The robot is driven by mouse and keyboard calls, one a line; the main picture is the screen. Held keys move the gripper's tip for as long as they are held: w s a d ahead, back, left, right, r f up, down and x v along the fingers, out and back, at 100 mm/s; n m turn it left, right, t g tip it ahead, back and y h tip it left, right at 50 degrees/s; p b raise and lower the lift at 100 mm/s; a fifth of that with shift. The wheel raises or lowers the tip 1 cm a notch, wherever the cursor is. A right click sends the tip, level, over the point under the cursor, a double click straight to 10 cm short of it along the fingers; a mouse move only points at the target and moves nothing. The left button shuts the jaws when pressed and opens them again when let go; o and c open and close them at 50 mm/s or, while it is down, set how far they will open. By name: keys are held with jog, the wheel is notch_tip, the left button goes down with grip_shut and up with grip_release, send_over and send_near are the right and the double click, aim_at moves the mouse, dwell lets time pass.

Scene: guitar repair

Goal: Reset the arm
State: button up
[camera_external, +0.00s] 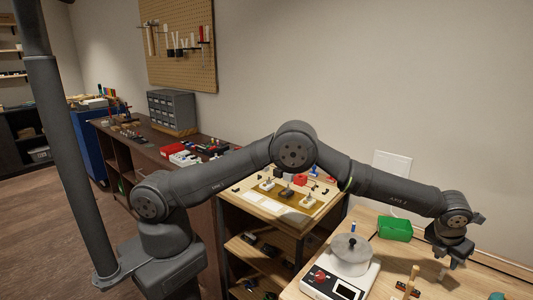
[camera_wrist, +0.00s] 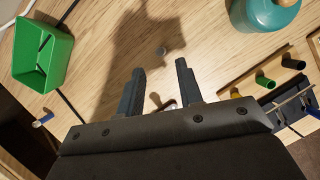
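My gripper (camera_wrist: 161,80) is in the wrist view with its two dark fingers apart and nothing between the tips. The wooden table top (camera_wrist: 100,72) lies below it, with a small grey round piece (camera_wrist: 162,51) just beyond the fingertips. A small metallic item shows partly between the finger bases; I cannot tell what it is. In the external view my gripper (camera_external: 447,262) hangs at the right over the wooden table (camera_external: 300,288), pointing down, with my arm stretched out to the right.
A green bin (camera_external: 395,228) stands behind my gripper; it also shows in the wrist view (camera_wrist: 43,55). A teal round object (camera_wrist: 265,14) and a wooden rack (camera_wrist: 270,75) with coloured pegs are at the right.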

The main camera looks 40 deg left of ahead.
aim_at(444, 270)
jog(key=x, duration=0.6)
jog(key=shift+s, duration=0.1)
jog(key=s+r, duration=1.2)
jog(key=w+a+r+n+y, duration=0.2)
jog(key=w+a+n, duration=0.4)
jog(key=w+a, duration=0.85)
jog(key=w+a+r+n+y, duration=0.25)
jog(key=w+a+n, duration=0.35)
jog(key=w+a, duration=0.85)
jog(key=w+a+r+n+g+y, duration=0.1)
jog(key=a+n, duration=0.3)
jog(key=a, duration=1.2)
jog(key=shift+w+r, duration=0.45)
jog(key=shift+r, duration=0.1)
jog(key=shift+d, duration=0.1)
jog(key=s+d+f+m+h, duration=0.1)
jog(key=s+d+m, duration=0.2)
jog(key=d, duration=0.7)
jog(key=s+d+f+m+t, duration=0.1)
jog(key=s+d+f+m, duration=0.1)
jog(key=d, duration=0.8)
jog(key=shift+s+m+h, duration=0.35)
jog(key=shift+s+m, duration=0.35)
jog(key=shift+s, duration=0.5)
